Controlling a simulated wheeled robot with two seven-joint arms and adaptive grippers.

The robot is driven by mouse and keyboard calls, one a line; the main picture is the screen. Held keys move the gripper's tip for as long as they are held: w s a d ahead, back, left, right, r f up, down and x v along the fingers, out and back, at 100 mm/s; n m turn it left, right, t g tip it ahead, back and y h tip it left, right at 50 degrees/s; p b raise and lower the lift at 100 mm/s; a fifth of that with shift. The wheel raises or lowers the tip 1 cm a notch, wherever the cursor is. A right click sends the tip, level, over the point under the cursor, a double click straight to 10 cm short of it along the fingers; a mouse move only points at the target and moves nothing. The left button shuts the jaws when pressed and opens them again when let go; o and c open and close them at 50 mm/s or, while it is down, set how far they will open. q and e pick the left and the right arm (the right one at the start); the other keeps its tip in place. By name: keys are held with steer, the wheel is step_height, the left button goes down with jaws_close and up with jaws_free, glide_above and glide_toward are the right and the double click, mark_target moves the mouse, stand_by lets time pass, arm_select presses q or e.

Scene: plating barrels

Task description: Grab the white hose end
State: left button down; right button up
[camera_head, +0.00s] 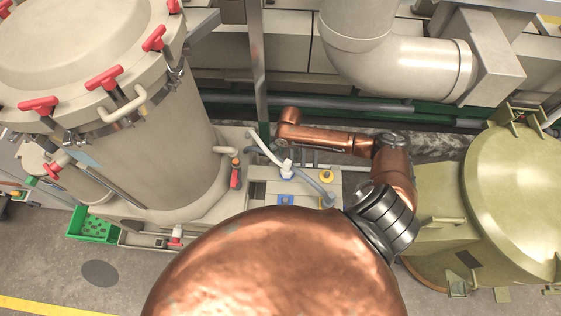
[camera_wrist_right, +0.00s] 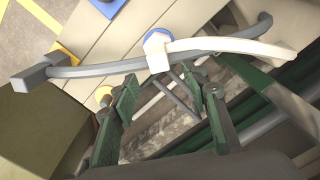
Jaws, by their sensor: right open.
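The white hose (camera_head: 265,150) runs diagonally over the pale bench in the head view, with its free end (camera_head: 251,133) at the upper left. My right gripper (camera_wrist_right: 168,92) is open and empty, with green-padded fingers apart below the collar in that view. The white end lies up and right of the fingers. My left gripper is not in view.
Yellow (camera_head: 326,176) and blue (camera_head: 286,200) fittings sit on the bench. A large beige barrel (camera_head: 165,140) stands left, an olive one (camera_head: 515,195) right. Green pipes (camera_wrist_right: 190,140) lie behind.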

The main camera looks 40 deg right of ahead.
mark_target(288, 161)
steer(key=shift+d+f, duration=0.1)
steer(key=shift+f, duration=0.35)
steer(key=f, duration=0.3)
steer(key=shift+s+a+f, duration=0.1)
steer(key=shift+a+f, duration=0.1)
steer(key=shift+f, duration=0.15)
step_height(288, 161, down, 2)
steer(key=shift+f, duration=0.45)
steer(key=c, duration=1.1)
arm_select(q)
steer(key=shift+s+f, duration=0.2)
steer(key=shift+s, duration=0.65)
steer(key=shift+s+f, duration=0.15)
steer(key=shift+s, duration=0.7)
arm_select(e)
jaws_close()
